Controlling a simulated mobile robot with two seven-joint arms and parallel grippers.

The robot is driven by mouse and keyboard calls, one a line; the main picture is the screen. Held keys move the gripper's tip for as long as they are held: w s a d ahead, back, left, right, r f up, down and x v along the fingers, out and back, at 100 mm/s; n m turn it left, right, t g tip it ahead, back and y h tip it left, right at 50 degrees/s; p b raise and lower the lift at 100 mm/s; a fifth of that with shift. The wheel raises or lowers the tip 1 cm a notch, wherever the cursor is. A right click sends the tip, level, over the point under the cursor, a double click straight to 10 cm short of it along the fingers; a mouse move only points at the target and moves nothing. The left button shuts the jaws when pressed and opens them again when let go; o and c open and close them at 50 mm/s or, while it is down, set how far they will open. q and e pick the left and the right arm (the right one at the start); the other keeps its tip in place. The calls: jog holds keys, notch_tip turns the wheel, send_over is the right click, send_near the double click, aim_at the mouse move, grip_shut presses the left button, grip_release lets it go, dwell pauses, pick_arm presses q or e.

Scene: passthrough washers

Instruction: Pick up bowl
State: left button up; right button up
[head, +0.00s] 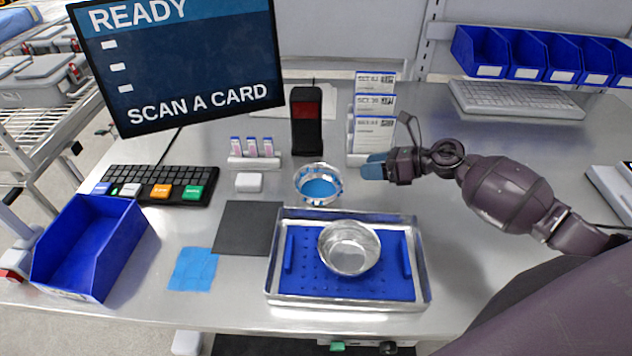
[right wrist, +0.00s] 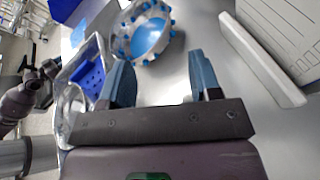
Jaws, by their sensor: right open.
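A plain silver bowl (head: 349,248) sits upright and looks empty on the blue perforated mat (head: 310,282) inside a metal tray (head: 424,285). A second metal bowl (head: 336,186), with blue studs around its side and a blue inside, stands on the table behind the tray. My right gripper (head: 373,167) is above the table, to the right of the studded bowl and apart from it. In the right wrist view its jaws (right wrist: 163,80) are open and empty, with the studded bowl (right wrist: 148,38) beyond them. The head view does not show my left gripper.
Card holders (head: 374,132) and a dark card reader (head: 306,120) stand behind my right gripper. A blue bin (head: 88,245), keyboard (head: 155,184), black mat (head: 246,228) and blue cloth (head: 192,269) lie left. The table right of the tray is clear.

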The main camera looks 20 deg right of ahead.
jog(key=p, duration=0.1)
send_near(315, 172)
jog(key=x, duration=0.4)
jog(key=shift+w+a, duration=0.1)
jog(key=shift+a, duration=0.05)
jog(key=shift+c, duration=0.5)
grip_shut()
